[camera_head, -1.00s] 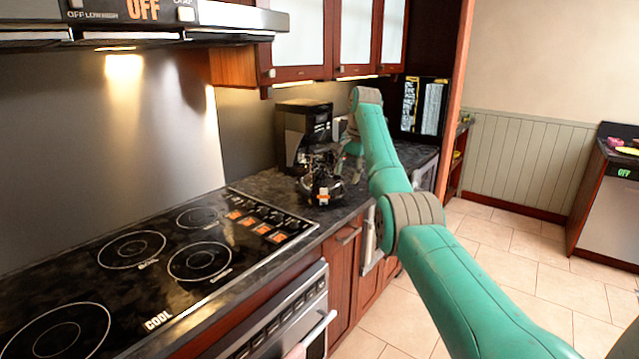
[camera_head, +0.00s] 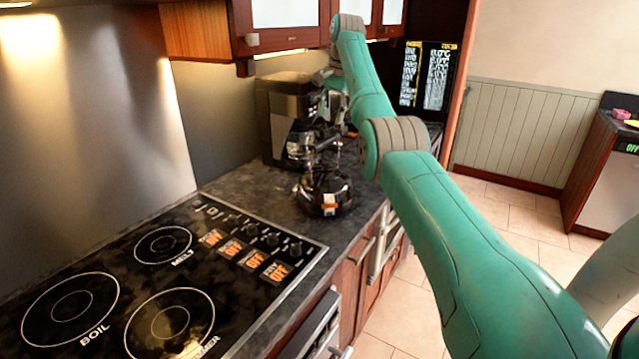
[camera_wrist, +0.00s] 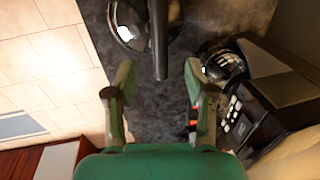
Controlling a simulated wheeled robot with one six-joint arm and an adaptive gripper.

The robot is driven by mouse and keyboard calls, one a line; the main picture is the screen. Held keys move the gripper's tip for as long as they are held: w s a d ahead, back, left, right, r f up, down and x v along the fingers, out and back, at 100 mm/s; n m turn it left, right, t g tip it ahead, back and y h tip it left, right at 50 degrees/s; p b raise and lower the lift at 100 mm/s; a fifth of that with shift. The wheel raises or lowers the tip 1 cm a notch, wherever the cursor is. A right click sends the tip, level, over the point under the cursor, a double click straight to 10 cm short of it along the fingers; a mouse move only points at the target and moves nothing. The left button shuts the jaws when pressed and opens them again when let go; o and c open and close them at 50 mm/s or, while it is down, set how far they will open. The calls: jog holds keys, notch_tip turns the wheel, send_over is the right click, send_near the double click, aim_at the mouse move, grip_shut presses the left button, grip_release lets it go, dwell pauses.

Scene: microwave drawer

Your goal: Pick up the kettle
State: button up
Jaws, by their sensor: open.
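The kettle (camera_head: 324,196) is dark and glossy with a small orange-and-white mark. It stands on the dark counter, right of the stove, in the head view. In the wrist view its rounded body (camera_wrist: 128,30) is at the top, partly cut off. A dark bar, apparently its handle (camera_wrist: 158,38), points down towards the gap between my fingers. My gripper (camera_wrist: 158,76) is open and empty, one finger on each side of the bar's lower end. In the head view my gripper (camera_head: 335,128) is above and behind the kettle, small and partly confused with the coffee machine.
A coffee machine (camera_head: 280,115) with a glass pot (camera_wrist: 222,62) stands close behind the kettle, to the right of my fingers in the wrist view. The stove (camera_head: 130,285) is at the left. A wooden cabinet (camera_head: 205,30) hangs above. Tiled floor (camera_head: 500,225) is open at the right.

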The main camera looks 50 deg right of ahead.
aim_at(327, 139)
jog(key=shift+w+d+f, duration=0.1)
jog(key=shift+w+f, duration=0.25)
jog(key=shift+f, duration=1.4)
jog(key=shift+w+d+f, duration=0.1)
jog(key=shift+w+f, duration=0.2)
jog(key=shift+f, duration=1.4)
jog(key=shift+w+d+f, duration=0.1)
jog(key=shift+w+f, duration=0.25)
jog(key=shift+f, duration=1.4)
jog(key=shift+f, duration=0.2)
grip_shut()
jog(key=shift+r, duration=0.15)
